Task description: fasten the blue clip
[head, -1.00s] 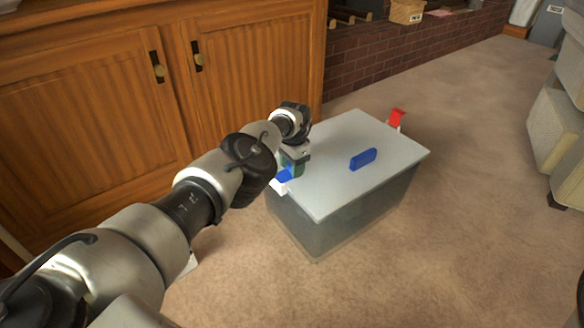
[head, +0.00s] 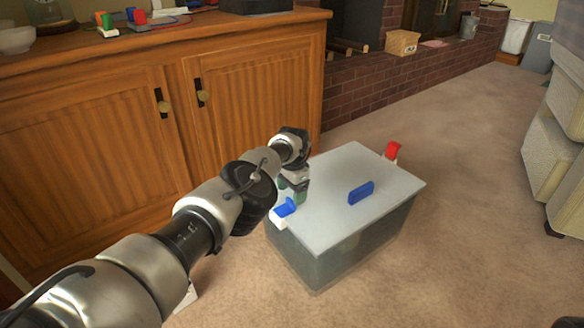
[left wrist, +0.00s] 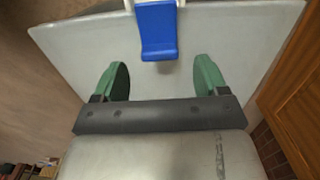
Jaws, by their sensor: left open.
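The blue clip (head: 285,207) sits on a white mount at the near left end of a grey lidded box (head: 340,245). Its blue flap is tilted; I cannot tell whether it is latched. My left gripper (head: 297,190), with green fingers, is just behind the clip, over the left edge of the lid. In the left wrist view the gripper (left wrist: 160,75) is open and empty, and the blue clip (left wrist: 157,32) lies beyond the fingertips, centred between them and apart from them. My right gripper is not in view.
A blue handle (head: 361,192) stands on the lid, and a red clip (head: 393,150) sticks up at the box's far end. A wooden cabinet (head: 100,140) stands close behind my left arm. Carpet (head: 470,200) is clear to the right.

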